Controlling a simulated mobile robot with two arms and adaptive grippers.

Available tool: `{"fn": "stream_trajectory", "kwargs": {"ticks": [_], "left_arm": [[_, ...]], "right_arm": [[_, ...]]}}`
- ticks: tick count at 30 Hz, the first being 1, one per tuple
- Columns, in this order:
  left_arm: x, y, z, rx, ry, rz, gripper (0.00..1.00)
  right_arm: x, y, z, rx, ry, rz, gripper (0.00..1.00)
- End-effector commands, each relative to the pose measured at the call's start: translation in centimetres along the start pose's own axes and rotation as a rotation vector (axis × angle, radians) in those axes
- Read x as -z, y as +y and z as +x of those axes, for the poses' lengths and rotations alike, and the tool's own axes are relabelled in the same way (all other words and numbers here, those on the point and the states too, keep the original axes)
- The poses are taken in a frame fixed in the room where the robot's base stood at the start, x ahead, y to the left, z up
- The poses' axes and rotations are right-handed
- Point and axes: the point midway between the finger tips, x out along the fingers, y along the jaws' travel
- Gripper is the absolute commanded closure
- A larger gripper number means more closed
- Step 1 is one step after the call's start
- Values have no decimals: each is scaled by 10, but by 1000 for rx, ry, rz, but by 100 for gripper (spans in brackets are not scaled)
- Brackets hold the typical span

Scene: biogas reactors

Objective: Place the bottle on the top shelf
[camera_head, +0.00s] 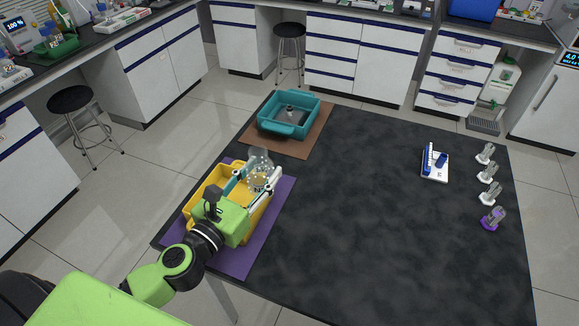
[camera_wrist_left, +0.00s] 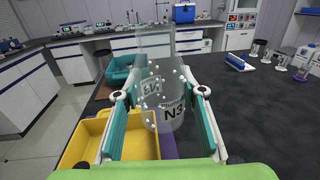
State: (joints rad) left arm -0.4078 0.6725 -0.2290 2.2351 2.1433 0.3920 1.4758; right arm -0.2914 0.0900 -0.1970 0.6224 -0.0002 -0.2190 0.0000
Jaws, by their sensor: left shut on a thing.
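The bottle (camera_head: 259,160) is a clear glass vessel with a narrow neck, a label reading N3 and small dots inside. My left gripper (camera_head: 254,181) is shut on its body, with a teal-padded finger on each side. The bottle looks upright in the left wrist view (camera_wrist_left: 164,112). It is over or in the far part of a yellow tray (camera_head: 206,183), which lies on a purple mat (camera_head: 279,200). I cannot tell whether its base touches the tray. My right gripper is in neither view. I cannot make out a top shelf for certain.
A teal tray (camera_head: 279,131) sits on a brown mat (camera_head: 318,143) at the table's far left. A white rack with blue items (camera_head: 434,166) and several small stands (camera_head: 488,172) are at the right. The dark table's middle (camera_head: 360,220) is clear. Stools (camera_head: 290,31) and cabinets stand behind.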

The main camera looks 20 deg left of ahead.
Motion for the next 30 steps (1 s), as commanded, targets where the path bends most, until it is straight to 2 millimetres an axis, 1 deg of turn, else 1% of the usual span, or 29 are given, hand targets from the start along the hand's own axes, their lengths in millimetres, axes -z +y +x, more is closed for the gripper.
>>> {"fn": "stream_trajectory", "kwargs": {"ticks": [3, 5, 7, 10, 14, 15, 18, 21, 26, 29, 30], "left_arm": [[1, 1, 15, 2, -3, -2, 88], [4, -4, 25, 2, -3, -4, 88], [11, -12, 40, 1, -4, -5, 88], [23, -23, 63, 2, -4, -5, 88], [38, -38, 92, 2, -3, -5, 88], [54, -40, 96, 2, -1, -5, 88], [72, -46, 109, 2, -1, -4, 88], [82, -51, 118, 3, -1, -3, 88], [91, -54, 125, 3, -1, -1, 88], [102, -58, 133, 4, -1, -4, 88], [113, -57, 131, 4, 1, -1, 88]], "right_arm": [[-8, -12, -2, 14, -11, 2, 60], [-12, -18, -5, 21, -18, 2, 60], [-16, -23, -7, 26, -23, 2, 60], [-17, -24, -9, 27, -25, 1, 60], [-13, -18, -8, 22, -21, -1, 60], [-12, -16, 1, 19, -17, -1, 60], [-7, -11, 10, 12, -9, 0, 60], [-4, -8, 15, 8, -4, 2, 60], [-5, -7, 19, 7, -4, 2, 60], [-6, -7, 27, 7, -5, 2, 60], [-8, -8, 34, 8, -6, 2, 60]]}}
